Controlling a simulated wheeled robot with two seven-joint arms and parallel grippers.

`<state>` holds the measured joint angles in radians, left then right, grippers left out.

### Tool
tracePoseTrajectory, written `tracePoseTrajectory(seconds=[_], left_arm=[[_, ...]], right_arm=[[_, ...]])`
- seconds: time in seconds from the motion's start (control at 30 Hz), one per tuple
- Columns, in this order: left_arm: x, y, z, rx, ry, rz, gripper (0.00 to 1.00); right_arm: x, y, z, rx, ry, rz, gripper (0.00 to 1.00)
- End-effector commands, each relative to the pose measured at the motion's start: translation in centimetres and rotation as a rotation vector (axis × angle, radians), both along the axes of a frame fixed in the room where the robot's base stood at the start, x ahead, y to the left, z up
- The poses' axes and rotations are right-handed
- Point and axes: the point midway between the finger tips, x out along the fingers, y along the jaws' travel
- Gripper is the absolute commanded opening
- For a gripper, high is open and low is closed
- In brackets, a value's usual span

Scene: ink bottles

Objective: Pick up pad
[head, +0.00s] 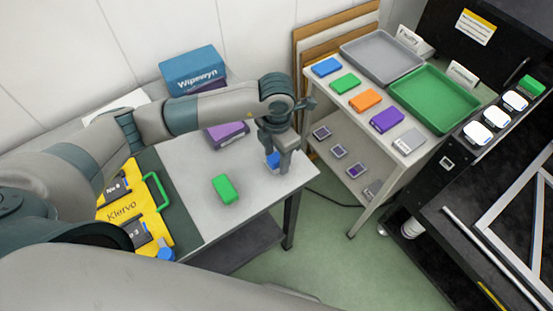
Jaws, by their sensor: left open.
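My left gripper (278,162) points down at the right part of the light grey table (190,160). Its jaws are open. A small blue block-like thing (272,160) shows at its fingers and is partly hidden by them; I cannot tell whether they touch it. A green block-like pad (225,189) lies apart on the table, to the left and nearer. On the shelf unit to the right, a row holds a blue pad (326,66), a green one (345,83), an orange one (365,100), a purple one (387,120) and a grey one (408,141). My right gripper is not in view.
A yellow case (122,212) with a green handle lies at the table's left. A blue box (192,69) and a purple box (226,135) stand behind my left arm. A grey tray (381,48) and a green tray (433,97) sit on the shelf unit. A floor gap separates it from the table.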

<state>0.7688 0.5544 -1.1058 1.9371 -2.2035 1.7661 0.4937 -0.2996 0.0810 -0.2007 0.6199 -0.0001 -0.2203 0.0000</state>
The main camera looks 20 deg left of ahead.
Motion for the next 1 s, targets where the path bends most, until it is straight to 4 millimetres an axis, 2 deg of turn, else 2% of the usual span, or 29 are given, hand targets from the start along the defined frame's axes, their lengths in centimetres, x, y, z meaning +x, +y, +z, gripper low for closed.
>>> tracePoseTrajectory(seconds=[0.23,0.37,0.77,1.0], left_arm=[[0.0,0.0,0.0,0.0,0.0,0.0,0.48],[0.0,0.0,0.0,0.0,0.0,0.0,0.17],[0.0,0.0,0.3,0.0,-0.001,0.0,0.17],[0.1,0.0,2.3,-0.002,-0.004,-0.001,0.17]], right_arm=[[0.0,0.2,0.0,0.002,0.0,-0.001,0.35],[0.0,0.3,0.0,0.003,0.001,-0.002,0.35],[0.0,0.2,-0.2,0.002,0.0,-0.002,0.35],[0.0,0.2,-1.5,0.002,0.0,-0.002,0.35]])
